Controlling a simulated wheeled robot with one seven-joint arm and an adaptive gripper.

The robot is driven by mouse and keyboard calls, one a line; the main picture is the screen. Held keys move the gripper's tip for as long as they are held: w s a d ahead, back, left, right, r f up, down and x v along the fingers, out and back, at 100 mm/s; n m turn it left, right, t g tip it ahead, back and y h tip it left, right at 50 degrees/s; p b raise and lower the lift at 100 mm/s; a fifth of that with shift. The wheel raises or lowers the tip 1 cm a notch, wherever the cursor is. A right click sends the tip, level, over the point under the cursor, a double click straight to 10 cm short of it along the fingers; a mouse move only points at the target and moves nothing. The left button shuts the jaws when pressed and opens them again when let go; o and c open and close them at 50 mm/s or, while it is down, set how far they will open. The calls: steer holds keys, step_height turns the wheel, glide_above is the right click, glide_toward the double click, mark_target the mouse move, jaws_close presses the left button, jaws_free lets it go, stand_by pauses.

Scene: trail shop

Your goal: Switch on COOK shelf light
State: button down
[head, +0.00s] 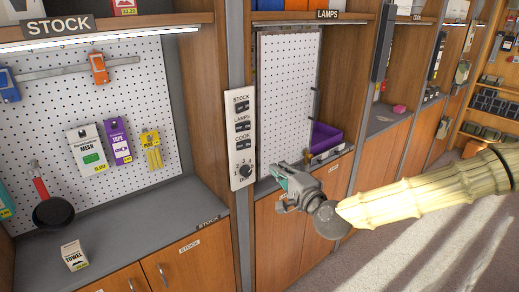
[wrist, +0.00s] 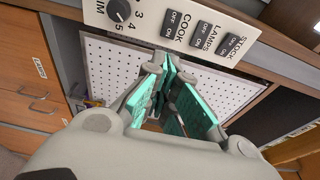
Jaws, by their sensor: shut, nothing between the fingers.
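A white switch panel (head: 232,150) on the post between the STOCK and LAMPS bays carries STOCK, LAMPS and COOK rocker switches above a dial. The COOK switch (head: 245,142) is the lowest rocker. In the wrist view, the COOK switch (wrist: 178,22) lies beside the dial, above the fingers. Its rocker position is too small to tell. My gripper (head: 280,173) is shut and empty, just right of the panel's lower end in the head view. Its teal pads (wrist: 170,98) show in the wrist view, apart from the switch. The COOK bay (head: 398,75) looks dim.
The dial (head: 246,171) is near my gripper. A purple bin (head: 325,138) stands on the LAMPS counter. The STOCK counter (head: 140,225) holds a towel box (head: 75,255). Floor at lower right is clear.

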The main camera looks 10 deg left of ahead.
steer(key=p, duration=0.6)
glide_toward(254, 144)
steer(key=x, duration=0.4)
steer(key=shift+w+a+r+p, duration=0.2)
steer(key=shift+w+a+p, duration=0.1)
steer(key=shift+w+a, duration=0.25)
steer(key=shift+d+f+b, duration=0.1)
steer(key=shift+b, duration=0.3)
